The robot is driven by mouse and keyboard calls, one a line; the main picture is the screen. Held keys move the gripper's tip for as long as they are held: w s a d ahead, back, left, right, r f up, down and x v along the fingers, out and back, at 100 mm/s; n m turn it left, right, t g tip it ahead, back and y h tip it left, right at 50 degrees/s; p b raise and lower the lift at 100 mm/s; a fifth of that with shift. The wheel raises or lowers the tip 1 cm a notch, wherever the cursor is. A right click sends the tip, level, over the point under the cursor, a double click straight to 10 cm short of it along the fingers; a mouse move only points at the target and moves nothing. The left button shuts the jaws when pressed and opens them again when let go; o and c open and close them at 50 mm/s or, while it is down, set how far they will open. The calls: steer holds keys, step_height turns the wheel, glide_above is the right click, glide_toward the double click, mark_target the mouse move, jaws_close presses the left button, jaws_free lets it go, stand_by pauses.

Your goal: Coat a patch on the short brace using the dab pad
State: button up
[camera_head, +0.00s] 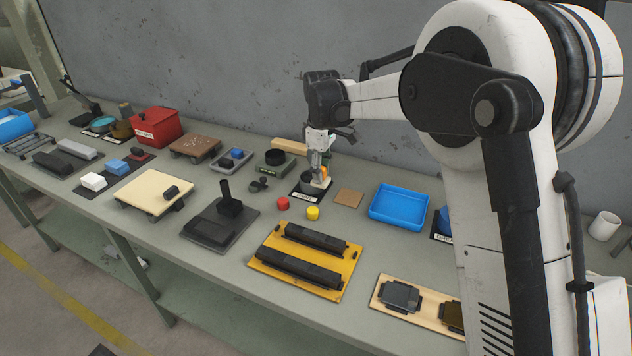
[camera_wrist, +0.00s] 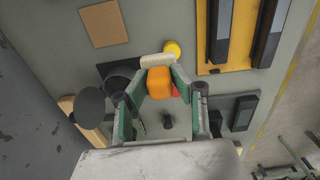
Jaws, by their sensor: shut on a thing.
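My gripper (camera_head: 321,162) is shut on the dab pad, an orange block with a pale strip at its end. The dab pad (camera_wrist: 159,82) sits between the green-lined fingers in the wrist view. In the head view it is mostly hidden, with a little orange showing beside a dark cup (camera_head: 309,181) on a labelled black mat (camera_head: 300,196). Two dark bars lie on a yellow board (camera_head: 262,252) to the front. The shorter bar, apparently the short brace (camera_head: 316,238), is at the back; it also shows in the wrist view (camera_wrist: 219,30). My gripper is well apart from it.
A red cap (camera_head: 283,204) and a yellow cap (camera_head: 313,213) stand between the mat and the board. A cork square (camera_head: 349,198) and a blue tray (camera_head: 398,207) are to the right. A dark fixture with an upright post (camera_head: 226,205) stands left of the board.

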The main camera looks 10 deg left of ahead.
steer(key=shift+w+a+r+p, duration=0.15)
steer(key=shift+w+a+p, duration=0.05)
steer(key=shift+w+p, duration=0.25)
steer(key=w+a+f+p, duration=0.1)
steer(key=w+a+p, duration=0.3)
steer(key=w+p, duration=0.6)
steer(key=shift+w+a+f+b, duration=0.15)
steer(key=shift+f+b, duration=0.25)
steer(key=shift+f, duration=0.65)
steer(key=shift+w+d+f+b, duration=0.1)
steer(key=shift+w+f+b, duration=0.2)
steer(key=shift+f, duration=0.8)
steer(key=shift+w+a+f+b, duration=0.1)
steer(key=shift+f+b, duration=0.35)
steer(key=shift+f, duration=0.6)
steer(key=shift+s+f+b, duration=0.1)
steer(key=shift+f+b, duration=0.5)
steer(key=shift+b, duration=0.25)
stand_by(0.6)
step_height(320, 180, up, 7)
steer(key=p, duration=0.1)
stand_by(1.0)
stand_by(0.3)
